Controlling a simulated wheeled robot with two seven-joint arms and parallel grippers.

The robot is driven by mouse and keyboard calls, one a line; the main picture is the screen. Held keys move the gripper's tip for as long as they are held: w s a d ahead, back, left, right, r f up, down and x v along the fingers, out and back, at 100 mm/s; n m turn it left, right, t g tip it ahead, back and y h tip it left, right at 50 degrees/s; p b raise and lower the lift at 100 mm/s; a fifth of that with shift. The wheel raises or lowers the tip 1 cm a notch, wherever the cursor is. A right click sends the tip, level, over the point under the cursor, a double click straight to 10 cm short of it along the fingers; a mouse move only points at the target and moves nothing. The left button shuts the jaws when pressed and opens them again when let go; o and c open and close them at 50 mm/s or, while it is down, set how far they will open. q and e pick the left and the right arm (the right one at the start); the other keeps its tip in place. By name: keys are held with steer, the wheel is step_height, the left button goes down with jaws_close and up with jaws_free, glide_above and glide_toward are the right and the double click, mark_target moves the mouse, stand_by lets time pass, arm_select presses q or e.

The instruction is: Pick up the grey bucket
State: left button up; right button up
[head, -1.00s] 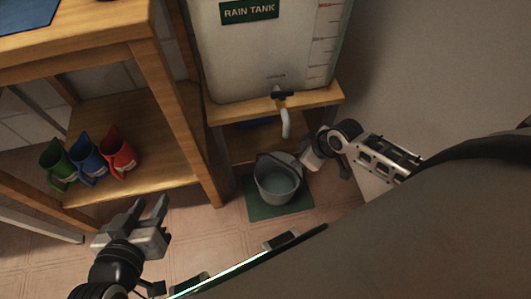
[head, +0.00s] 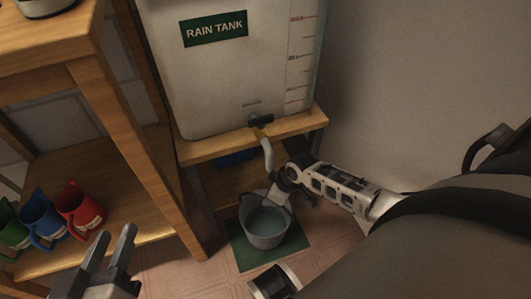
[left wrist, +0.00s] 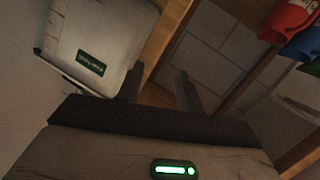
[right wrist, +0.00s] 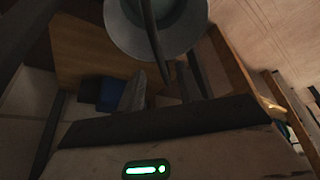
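The grey bucket (head: 262,240) stands upright on a green mat (head: 240,254) on the floor, with water showing inside. In the right wrist view the bucket (right wrist: 192,42) is at the top, and its dark handle (right wrist: 151,28) runs down between the fingers. My right gripper (head: 279,192) is at the bucket's back right rim; in its wrist view the fingers (right wrist: 165,85) look apart, around the handle. Its fingertips are partly hidden in the head view. My left gripper (head: 116,236) is open and empty at the lower left, away from the bucket.
The rain tank (head: 225,85) sits on a wooden stand (head: 300,124), its tap spout (head: 268,152) hanging above the bucket. A wooden shelf (head: 120,220) at left holds red (head: 80,208), blue (head: 42,217) and green (head: 12,229) jugs. A wall lies at right.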

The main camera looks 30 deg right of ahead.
steer(key=b+x, duration=0.2)
steer(key=x, duration=0.2)
steer(key=shift+a+f+b, duration=0.15)
steer(key=shift+a+b, duration=0.05)
steer(key=shift+b, duration=0.1)
steer(key=shift+w+f, duration=0.1)
steer(key=shift+f, duration=0.1)
arm_select(q)
steer(key=shift+w+d+r+n+t+h, duration=0.1)
steer(key=shift+d+r+n+t+h, duration=0.2)
steer(key=shift+d+r+n+h, duration=0.3)
steer(key=shift+a+f, duration=0.1)
steer(key=shift+a, duration=0.05)
arm_select(e)
steer(key=shift+r, duration=0.1)
steer(key=shift+c, duration=0.3)
jaws_close()
steer(key=shift+w+r, duration=0.1)
steer(key=shift+w, duration=0.05)
